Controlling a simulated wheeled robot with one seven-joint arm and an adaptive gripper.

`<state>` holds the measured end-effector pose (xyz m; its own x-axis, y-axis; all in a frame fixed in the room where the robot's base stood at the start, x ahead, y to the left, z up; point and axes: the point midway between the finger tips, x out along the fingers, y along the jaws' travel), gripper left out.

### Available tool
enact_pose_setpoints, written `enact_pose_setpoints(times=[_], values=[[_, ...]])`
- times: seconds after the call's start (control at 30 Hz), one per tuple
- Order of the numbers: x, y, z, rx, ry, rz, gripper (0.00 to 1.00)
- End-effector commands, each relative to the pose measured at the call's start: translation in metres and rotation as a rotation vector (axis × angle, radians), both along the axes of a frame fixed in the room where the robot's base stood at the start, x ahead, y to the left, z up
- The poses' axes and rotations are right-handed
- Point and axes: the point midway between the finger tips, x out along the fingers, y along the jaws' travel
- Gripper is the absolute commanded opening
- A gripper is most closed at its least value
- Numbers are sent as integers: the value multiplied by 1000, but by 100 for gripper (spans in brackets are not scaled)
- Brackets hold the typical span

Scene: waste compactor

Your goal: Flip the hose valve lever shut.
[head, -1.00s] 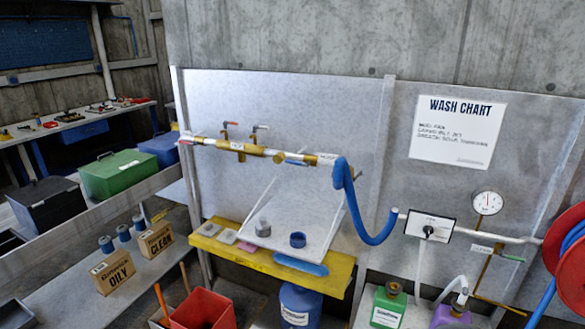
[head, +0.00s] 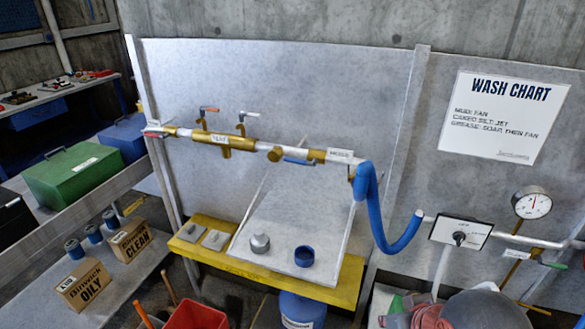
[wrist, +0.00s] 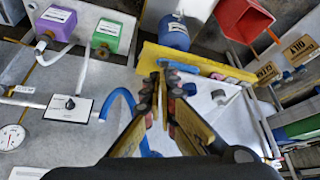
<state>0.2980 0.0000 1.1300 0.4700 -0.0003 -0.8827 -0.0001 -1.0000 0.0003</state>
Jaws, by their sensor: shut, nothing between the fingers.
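The hose valve lever (head: 300,161) is a blue handle just left of the "HOSE" label (head: 340,155), lying roughly along the brass-and-white pipe (head: 252,144). The blue hose (head: 365,195) hangs from the pipe's right end and curves to a lower fitting. My gripper (wrist: 166,72) is shut and empty in the wrist view, which looks upside down, with the hose (wrist: 122,98) beside it. The lever cannot be made out there. In the head view, part of my gripper (head: 428,315) shows at the bottom right, below and apart from the lever.
A yellow shelf (head: 185,252) with a blue cup (head: 304,257) lies below. A selector panel (head: 460,233) and gauge (head: 532,203) are at right.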

Motion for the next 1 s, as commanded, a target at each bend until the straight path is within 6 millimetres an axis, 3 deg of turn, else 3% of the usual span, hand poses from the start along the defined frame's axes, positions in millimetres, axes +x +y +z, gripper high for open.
enact_pose_setpoints(times=[0.33,0.57,0.77,1.0], values=[[1,-2,-1,-17,12,13,0],[20,-25,-12,-230,150,154,0],[58,-54,-17,-538,316,365,0],[125,-70,-13,-921,478,631,0]])
